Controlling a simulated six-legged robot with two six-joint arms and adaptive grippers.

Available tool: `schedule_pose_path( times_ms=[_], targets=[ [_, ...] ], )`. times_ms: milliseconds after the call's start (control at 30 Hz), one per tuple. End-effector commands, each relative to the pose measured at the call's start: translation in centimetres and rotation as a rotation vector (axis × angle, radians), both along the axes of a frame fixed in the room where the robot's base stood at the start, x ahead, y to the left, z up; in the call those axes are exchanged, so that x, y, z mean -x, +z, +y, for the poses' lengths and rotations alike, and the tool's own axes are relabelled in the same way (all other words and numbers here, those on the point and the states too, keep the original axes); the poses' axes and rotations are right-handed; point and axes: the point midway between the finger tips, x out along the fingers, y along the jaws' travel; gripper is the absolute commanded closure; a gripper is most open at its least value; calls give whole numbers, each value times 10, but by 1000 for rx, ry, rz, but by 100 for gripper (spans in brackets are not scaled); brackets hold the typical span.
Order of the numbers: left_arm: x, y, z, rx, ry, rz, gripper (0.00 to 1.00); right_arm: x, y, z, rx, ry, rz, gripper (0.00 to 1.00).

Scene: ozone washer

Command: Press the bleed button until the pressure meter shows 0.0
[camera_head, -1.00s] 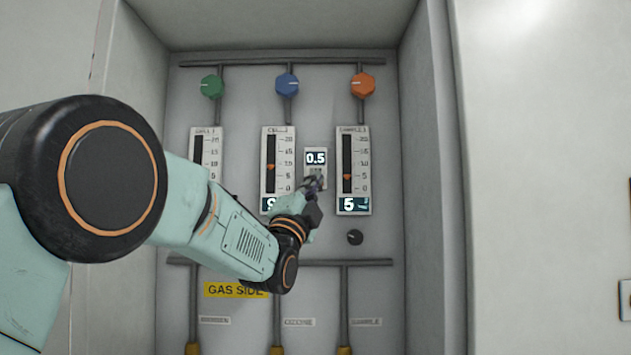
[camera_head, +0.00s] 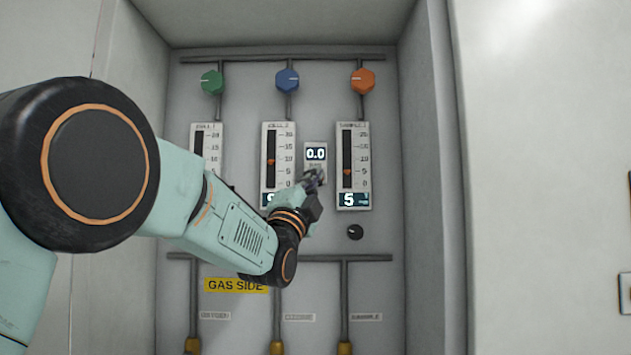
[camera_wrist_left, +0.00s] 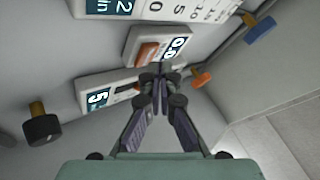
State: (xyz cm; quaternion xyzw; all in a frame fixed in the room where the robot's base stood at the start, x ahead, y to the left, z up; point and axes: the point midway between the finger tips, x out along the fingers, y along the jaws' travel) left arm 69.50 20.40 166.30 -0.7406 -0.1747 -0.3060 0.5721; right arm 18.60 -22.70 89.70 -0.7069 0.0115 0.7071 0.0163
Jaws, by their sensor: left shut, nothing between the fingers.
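The pressure meter (camera_head: 316,154) is a small white panel between two flow gauges, and its display reads 0.0. It also shows in the left wrist view (camera_wrist_left: 179,43), turned sideways, with a reddish-orange part beside the display. My left gripper (camera_head: 316,177) is shut and empty, with its fingertips at the lower part of this panel. In the left wrist view the closed fingertips (camera_wrist_left: 160,70) overlap the panel's edge. The bleed button is hidden behind the fingers in the head view, and I cannot tell whether they touch it. My right gripper is not in view.
Green (camera_head: 212,82), blue (camera_head: 287,80) and orange (camera_head: 362,81) knobs sit above the gauges. The right gauge (camera_head: 353,190) reads 5. A black knob (camera_head: 355,232) is below it. Pipes and a yellow GAS SIDE label (camera_head: 237,285) lie lower. Cabinet walls (camera_head: 440,180) flank the recess.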

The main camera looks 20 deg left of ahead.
Motion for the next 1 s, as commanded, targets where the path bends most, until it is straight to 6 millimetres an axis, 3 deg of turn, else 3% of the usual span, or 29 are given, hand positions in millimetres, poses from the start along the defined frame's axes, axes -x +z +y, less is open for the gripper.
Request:
schedule_pose_path(
  times_ms=[433, 1000],
  targets=[
    [7, -1, -2, 0, 0, -2, 100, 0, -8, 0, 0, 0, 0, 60],
    [50, -2, -15, -1, 0, -1, 100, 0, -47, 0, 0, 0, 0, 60]
  ],
)
